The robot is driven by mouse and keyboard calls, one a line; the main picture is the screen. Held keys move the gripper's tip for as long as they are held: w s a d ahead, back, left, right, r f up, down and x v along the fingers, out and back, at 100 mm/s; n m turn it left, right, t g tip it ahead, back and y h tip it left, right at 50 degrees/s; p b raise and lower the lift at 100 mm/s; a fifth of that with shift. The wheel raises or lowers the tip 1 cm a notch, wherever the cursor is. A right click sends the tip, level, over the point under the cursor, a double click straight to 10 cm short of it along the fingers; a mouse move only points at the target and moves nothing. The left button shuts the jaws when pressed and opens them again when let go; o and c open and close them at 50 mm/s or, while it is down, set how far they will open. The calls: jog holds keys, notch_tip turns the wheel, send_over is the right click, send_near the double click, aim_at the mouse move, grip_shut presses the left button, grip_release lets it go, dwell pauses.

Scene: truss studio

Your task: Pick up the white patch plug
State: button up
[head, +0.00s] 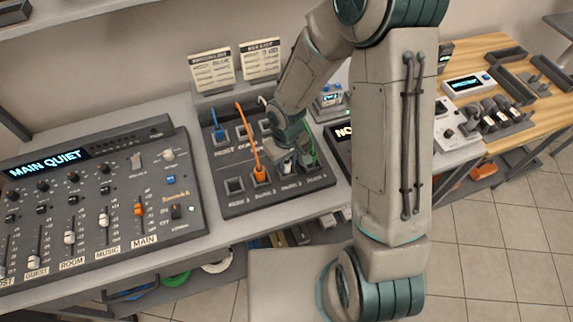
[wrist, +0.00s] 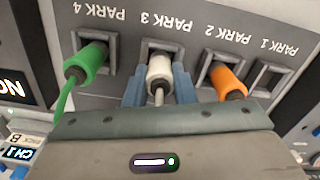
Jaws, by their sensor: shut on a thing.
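The white patch plug (wrist: 160,72) is in the wrist view at the PARK 3 socket, with its grey cable running toward my gripper. My gripper (wrist: 159,80) is shut on it, one blue finger on each side. The plug's far end is at the socket, but I cannot tell how deep it sits. In the head view my gripper (head: 288,158) is over the lower right of the dark patch panel (head: 222,207), and my arm and gripper mostly hide the plug there.
An orange plug (wrist: 228,82) is in PARK 2 and a green plug (wrist: 90,60) in PARK 4, close on either side. PARK 1 (wrist: 270,80) is empty. A blue plug (head: 219,133) is in the upper row. A mixer (head: 95,215) stands left of the panel.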

aim_at(289, 162)
jog(key=shift+r, duration=0.5)
jog(key=r, duration=0.3)
jog(key=shift+s+d+r, duration=0.1)
jog(key=shift+d+r, duration=0.15)
jog(key=shift+d, duration=0.05)
jog(key=s+d+r, duration=0.6)
jog(key=d, duration=0.2)
jog(key=shift+s+d+r, duration=0.25)
jog(key=shift+s+d, duration=0.1)
jog(key=shift+s, duration=0.05)
